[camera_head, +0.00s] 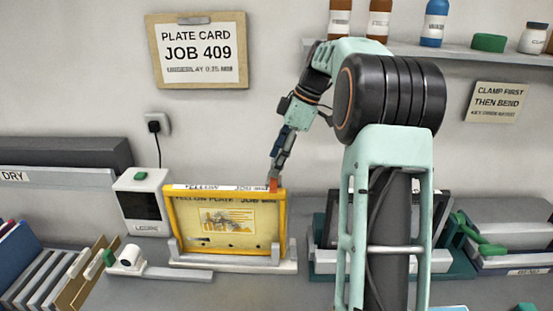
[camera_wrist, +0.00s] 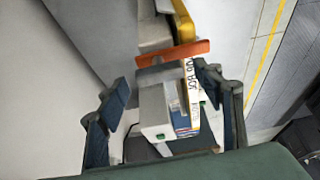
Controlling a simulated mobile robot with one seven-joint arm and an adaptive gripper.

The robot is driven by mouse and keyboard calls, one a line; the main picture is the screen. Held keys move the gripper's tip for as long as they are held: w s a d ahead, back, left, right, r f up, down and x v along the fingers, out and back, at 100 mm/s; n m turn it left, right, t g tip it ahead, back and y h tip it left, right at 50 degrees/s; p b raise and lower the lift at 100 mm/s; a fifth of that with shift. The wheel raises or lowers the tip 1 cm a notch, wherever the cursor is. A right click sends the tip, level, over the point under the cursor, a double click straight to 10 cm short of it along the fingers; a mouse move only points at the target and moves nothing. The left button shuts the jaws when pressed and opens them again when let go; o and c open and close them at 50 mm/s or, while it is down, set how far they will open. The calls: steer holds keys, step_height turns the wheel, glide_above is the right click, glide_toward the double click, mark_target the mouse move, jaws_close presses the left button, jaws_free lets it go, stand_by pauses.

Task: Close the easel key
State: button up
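The orange easel key (camera_head: 273,185) is at the top right corner of the yellow-framed plate (camera_head: 225,222), which stands upright in a pale easel base (camera_head: 232,262). My gripper (camera_head: 276,172) points down at that corner from above. In the wrist view my gripper (camera_wrist: 165,88) is open, with its two dark fingers spread apart and the key just past the tips. I cannot tell whether a finger touches the key.
A white box with a dark screen (camera_head: 140,205) stands left of the easel. A small white device with a green knob (camera_head: 128,257) is in front. A green-and-black unit (camera_head: 325,232) stands close on the right. A shelf with bottles (camera_head: 460,52) is above.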

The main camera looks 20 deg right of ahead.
steer(key=v, duration=1.2)
steer(key=shift+s+f, duration=0.1)
stand_by(0.4)
